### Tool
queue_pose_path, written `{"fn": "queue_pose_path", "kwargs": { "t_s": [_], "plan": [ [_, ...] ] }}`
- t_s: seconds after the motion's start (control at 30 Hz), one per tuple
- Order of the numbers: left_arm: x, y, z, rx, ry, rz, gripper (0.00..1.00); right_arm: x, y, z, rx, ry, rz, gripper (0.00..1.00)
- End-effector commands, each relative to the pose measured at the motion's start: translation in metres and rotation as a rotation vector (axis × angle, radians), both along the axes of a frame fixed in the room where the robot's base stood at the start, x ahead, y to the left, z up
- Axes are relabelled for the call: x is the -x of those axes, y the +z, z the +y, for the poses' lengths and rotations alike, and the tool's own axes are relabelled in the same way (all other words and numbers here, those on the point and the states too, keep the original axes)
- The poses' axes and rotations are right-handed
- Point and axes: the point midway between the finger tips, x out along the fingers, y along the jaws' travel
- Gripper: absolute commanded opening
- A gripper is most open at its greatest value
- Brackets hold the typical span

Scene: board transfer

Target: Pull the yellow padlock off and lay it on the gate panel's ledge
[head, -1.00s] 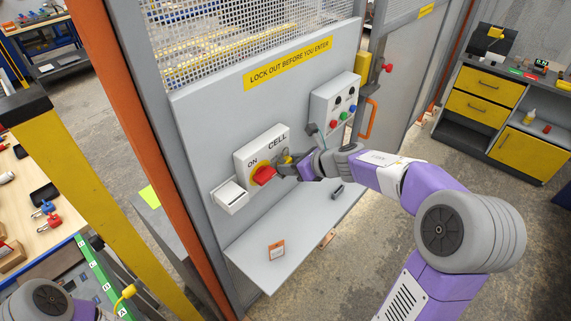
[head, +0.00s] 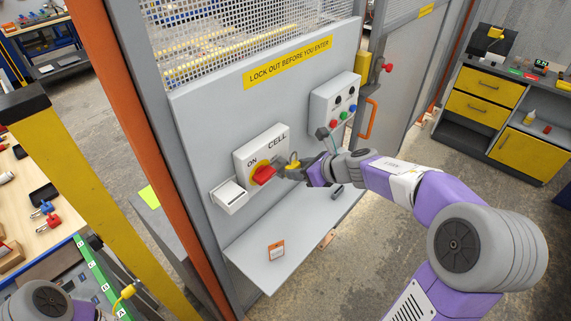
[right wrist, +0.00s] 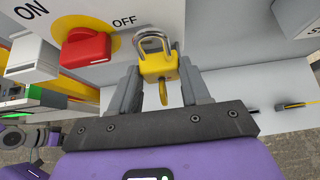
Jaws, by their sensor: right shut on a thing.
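The yellow padlock (right wrist: 158,66) is between the fingers of my right gripper (right wrist: 160,84), which is shut on its body. Its grey shackle points at the white switch box (head: 250,152). The shackle shows beside the red switch handle (right wrist: 86,46), apart from it in the right wrist view; whether it still touches the box I cannot tell. In the head view the padlock (head: 292,163) is small and partly hidden by my right gripper (head: 298,170). The gate panel's ledge (head: 250,248) is below. My left gripper is out of view.
An orange-and-white tag (head: 275,251) lies on the ledge's front part, and a small dark item (head: 337,191) lies farther along. The ledge between them is clear. A white holder (head: 229,196) and a button box (head: 335,104) stick out from the panel.

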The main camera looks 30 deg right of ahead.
Motion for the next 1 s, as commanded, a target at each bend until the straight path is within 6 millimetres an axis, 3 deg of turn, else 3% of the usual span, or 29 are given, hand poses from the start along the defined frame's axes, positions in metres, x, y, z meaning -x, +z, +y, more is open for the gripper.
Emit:
{"fn": "queue_pose_path", "kwargs": {
  "t_s": [0.37, 1.0],
  "plan": [
    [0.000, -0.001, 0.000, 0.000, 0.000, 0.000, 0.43, 0.003, 0.000, -0.002, 0.000, -0.001, -0.001, 0.16],
    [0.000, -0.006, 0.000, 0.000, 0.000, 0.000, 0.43, 0.042, 0.000, -0.017, 0.000, 0.000, -0.001, 0.16]
  ]
}}
